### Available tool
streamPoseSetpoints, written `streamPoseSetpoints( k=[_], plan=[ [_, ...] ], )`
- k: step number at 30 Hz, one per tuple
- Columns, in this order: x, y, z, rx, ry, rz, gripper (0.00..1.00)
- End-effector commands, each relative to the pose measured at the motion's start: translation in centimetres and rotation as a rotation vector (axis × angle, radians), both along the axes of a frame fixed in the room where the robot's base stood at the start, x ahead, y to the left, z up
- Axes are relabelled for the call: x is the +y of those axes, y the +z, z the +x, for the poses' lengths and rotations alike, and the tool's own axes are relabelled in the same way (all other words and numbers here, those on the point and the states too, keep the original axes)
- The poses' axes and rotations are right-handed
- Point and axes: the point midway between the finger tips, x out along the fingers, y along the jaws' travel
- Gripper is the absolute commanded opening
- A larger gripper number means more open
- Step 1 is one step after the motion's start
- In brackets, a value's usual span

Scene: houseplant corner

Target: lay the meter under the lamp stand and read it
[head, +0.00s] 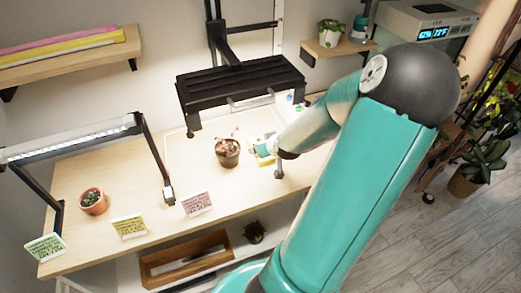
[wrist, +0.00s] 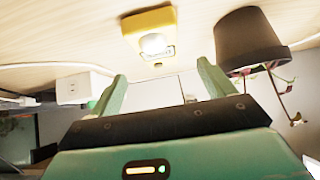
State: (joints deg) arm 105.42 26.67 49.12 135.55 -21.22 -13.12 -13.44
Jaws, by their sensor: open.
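The meter looks to be the yellow block with a pale round face (wrist: 150,32), lying on the table in the wrist view. In the head view, a yellow patch (head: 258,155) shows beside my gripper, partly hidden by it. My gripper (wrist: 161,70) is open, its two pale green fingers apart with nothing between them. The meter appears just beyond the fingertips, roughly between them. In the head view, a black lamp with a wide slatted head (head: 240,82) stands over the table's middle. A second lamp with a lit white bar (head: 70,140) stands at the left.
A brown potted plant (head: 228,153) stands close left of my gripper; its pot (wrist: 247,40) is near one finger in the wrist view. A white box with a cable (wrist: 85,88) is on the other side. Several cards, including a pink one (head: 197,204), line the front edge.

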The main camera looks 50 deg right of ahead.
Motion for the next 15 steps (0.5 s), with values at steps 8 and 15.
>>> streamPoseSetpoints(
  k=[8, 15],
  plan=[
    [-0.4, -1.0, 0.8, 0.002, 0.001, 0.001, 0.82],
    [-1.3, -3.3, 2.3, 0.003, 0.001, 0.003, 0.82]
  ],
)
